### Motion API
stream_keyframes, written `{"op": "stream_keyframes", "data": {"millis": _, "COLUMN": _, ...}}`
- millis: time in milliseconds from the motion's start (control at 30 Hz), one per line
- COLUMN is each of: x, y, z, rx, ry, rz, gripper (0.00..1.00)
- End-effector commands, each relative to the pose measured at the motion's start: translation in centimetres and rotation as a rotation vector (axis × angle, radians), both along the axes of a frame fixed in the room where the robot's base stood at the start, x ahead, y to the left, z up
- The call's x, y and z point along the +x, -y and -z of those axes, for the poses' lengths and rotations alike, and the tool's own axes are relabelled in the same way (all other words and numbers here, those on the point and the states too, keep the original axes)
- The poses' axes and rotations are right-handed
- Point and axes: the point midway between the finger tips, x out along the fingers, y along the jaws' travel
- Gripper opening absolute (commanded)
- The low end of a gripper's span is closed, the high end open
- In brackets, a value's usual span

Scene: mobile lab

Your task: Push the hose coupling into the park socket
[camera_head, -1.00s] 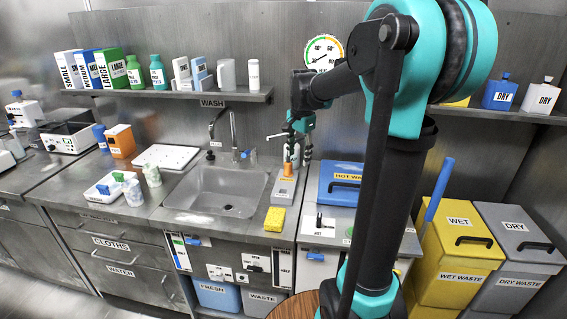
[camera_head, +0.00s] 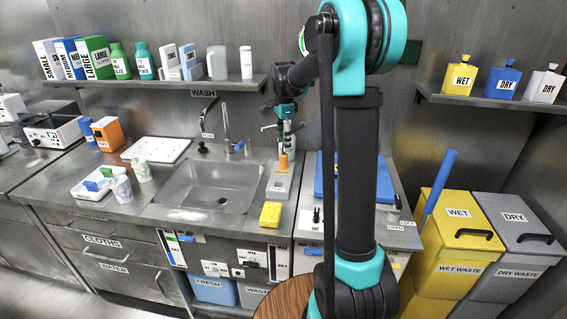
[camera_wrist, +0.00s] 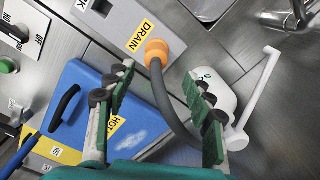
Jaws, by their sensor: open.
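The orange hose coupling (camera_wrist: 157,50) stands at the DRAIN-labelled end of a grey block (camera_wrist: 118,22), with a dark grey hose (camera_wrist: 168,100) running from it between my fingers. In the head view, the coupling (camera_head: 283,161) shows on the block (camera_head: 280,184) right of the sink. My gripper (camera_wrist: 160,95) is open and empty, its fingers to either side of the hose and short of the coupling in the picture. In the head view my gripper (camera_head: 284,132) is just above the coupling.
The sink (camera_head: 212,187) lies left of the block, with a yellow sponge (camera_head: 270,214) in front. A blue-lidded hot-water box (camera_head: 385,180) stands right, partly behind my arm. A white rounded item and white bar (camera_wrist: 258,95) are close to my right finger.

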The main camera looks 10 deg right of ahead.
Motion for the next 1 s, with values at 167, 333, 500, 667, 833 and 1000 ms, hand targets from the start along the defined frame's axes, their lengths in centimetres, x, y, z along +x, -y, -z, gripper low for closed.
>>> {"op": "stream_keyframes", "data": {"millis": 167, "x": 0.0, "y": 0.0, "z": 1.4, "rx": 0.000, "ry": 0.000, "rz": 0.000, "gripper": 0.53}}
{"op": "stream_keyframes", "data": {"millis": 333, "x": -0.2, "y": 0.0, "z": 2.8, "rx": 0.000, "ry": 0.000, "rz": -0.001, "gripper": 0.53}}
{"op": "stream_keyframes", "data": {"millis": 500, "x": -0.6, "y": -0.1, "z": 5.3, "rx": 0.000, "ry": 0.000, "rz": -0.001, "gripper": 0.53}}
{"op": "stream_keyframes", "data": {"millis": 667, "x": -0.6, "y": 0.0, "z": 6.6, "rx": 0.000, "ry": 0.000, "rz": -0.001, "gripper": 0.53}}
{"op": "stream_keyframes", "data": {"millis": 833, "x": -0.6, "y": 0.0, "z": 6.8, "rx": 0.000, "ry": 0.000, "rz": -0.001, "gripper": 0.53}}
{"op": "stream_keyframes", "data": {"millis": 1000, "x": -0.6, "y": 0.0, "z": 6.7, "rx": 0.000, "ry": 0.000, "rz": -0.001, "gripper": 0.41}}
